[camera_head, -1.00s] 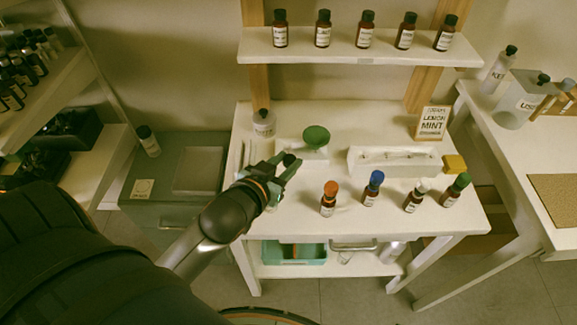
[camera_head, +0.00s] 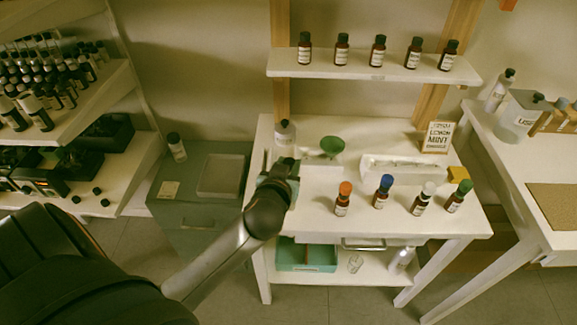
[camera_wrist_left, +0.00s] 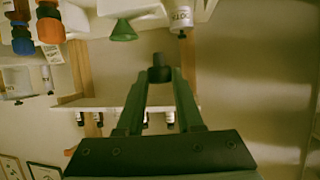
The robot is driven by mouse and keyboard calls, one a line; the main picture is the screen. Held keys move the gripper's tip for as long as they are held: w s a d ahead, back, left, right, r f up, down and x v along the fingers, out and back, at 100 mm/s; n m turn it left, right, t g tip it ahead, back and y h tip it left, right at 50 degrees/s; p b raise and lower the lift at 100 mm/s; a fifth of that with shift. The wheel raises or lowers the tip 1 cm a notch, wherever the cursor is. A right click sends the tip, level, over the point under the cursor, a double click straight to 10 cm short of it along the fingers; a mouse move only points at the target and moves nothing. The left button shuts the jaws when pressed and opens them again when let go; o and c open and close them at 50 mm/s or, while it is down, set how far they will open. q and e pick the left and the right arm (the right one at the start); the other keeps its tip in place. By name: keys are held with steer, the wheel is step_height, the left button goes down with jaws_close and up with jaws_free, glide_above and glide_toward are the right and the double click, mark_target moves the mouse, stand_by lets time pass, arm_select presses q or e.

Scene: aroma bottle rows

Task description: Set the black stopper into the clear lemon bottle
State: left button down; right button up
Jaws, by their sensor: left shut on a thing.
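My left gripper (camera_wrist_left: 160,80) is shut on a small black stopper (camera_wrist_left: 160,68), held at the fingertips in the left wrist view. In the head view the gripper (camera_head: 282,174) is over the left end of the white bench, left of the green funnel (camera_head: 332,147), partly hidden by my wrist. A clear bottle with a dark top (camera_head: 284,134) stands behind it at the back left. Several brown bottles stand on the bench, with orange (camera_head: 345,188), blue (camera_head: 386,182), whitish (camera_head: 428,188) and green (camera_head: 464,187) tops. Labels are too small to identify the lemon bottle. My right gripper is not visible.
A white holder (camera_head: 375,172), a yellow block (camera_head: 458,173) and a lemon-mint sign (camera_head: 437,136) are on the bench. A shelf (camera_head: 375,70) of brown bottles hangs above. A teal tray (camera_head: 305,257) and a small clear glass (camera_head: 355,263) are on the lower shelf.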

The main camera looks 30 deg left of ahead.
arm_select(q)
step_height(320, 180, down, 6)
steer(key=b, duration=0.4)
steer(key=shift+r, duration=0.1)
stand_by(0.4)
steer(key=shift+p, duration=0.3)
stand_by(1.7)
steer(key=shift+f+b, duration=1.05)
steer(key=shift+f, duration=0.45)
steer(key=shift+c, duration=2.4)
jaws_free()
